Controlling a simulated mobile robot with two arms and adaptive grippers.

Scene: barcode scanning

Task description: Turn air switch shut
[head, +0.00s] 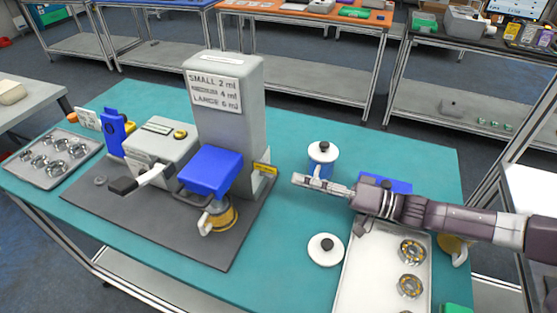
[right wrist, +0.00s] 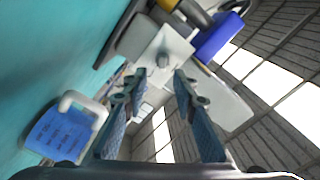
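In the head view, a small pale box with a yellow label (head: 265,170) sits on the right side of the grey dispenser tower (head: 228,115). It appears to be the air switch. The right wrist view shows a light plate with a round grey knob (right wrist: 163,61) ahead of the fingertips; this looks like the same switch. My right gripper (head: 298,181) reaches in from the right, a little to the right of the switch and apart from it. Its two fingers (right wrist: 159,76) are spread with nothing between them. The knob's exact turn angle is unclear. My left gripper is not seen.
The blue block (head: 210,170) and yellow-banded cup (head: 217,217) stand at the tower's front. A blue-and-white canister (head: 321,157) stands behind my right gripper. A round white lid (head: 325,249) and a parts tray (head: 385,275) lie in front. Teal table is clear between tower and lid.

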